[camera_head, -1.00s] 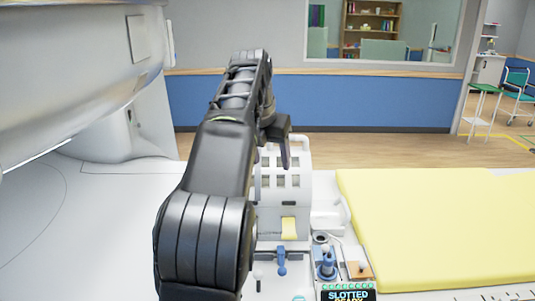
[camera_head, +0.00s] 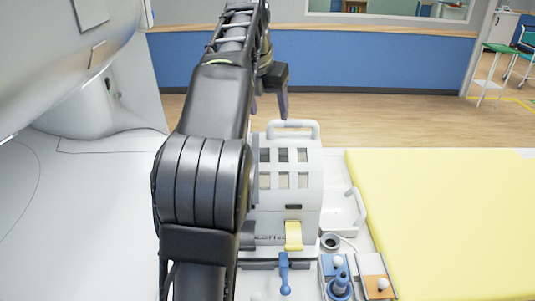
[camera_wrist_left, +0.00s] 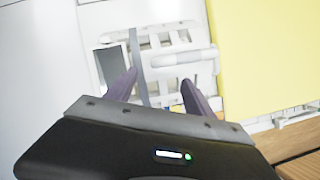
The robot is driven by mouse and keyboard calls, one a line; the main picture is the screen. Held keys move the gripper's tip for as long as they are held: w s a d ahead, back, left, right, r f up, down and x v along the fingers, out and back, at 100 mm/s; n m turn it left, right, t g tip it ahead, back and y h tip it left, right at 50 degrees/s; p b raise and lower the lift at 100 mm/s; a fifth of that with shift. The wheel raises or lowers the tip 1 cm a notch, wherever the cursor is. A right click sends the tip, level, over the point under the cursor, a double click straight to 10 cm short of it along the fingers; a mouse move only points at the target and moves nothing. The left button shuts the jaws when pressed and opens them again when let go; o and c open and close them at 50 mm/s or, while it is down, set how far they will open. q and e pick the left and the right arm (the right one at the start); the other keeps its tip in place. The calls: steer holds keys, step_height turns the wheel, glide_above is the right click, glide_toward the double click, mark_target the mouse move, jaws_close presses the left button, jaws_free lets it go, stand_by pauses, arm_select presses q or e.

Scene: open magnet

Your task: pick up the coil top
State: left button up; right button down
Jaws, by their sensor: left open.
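The coil top (camera_head: 290,182) is a white arched shell with rows of window openings and a white handle (camera_head: 292,126) at its far upper edge. It stands upright on the white table, and my left forearm hides its left side. My left gripper (camera_head: 268,104) is open, just beyond and left of the handle in the head view, apart from it. In the left wrist view the coil top (camera_wrist_left: 168,72) lies beyond and between the spread, empty fingers of the gripper (camera_wrist_left: 160,92), with the handle bar (camera_wrist_left: 186,57) showing. My right gripper is not in view.
A yellow pad (camera_head: 430,210) lies on the right. A yellow latch (camera_head: 293,235), a blue lever (camera_head: 284,273) and a blue knob (camera_head: 341,284) sit in front of the coil top. A white tray (camera_head: 343,208) is beside it. The white scanner housing (camera_head: 60,65) looms at upper left.

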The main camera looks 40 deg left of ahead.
mark_target(272, 128)
arm_select(q)
steer(key=shift+x, duration=1.35)
steer(key=shift+p+x, duration=0.45)
steer(key=shift+x, duration=2.15)
steer(key=shift+s, duration=0.1)
steer(key=c, duration=1.3)
steer(key=shift+r, duration=0.1)
jaws_close()
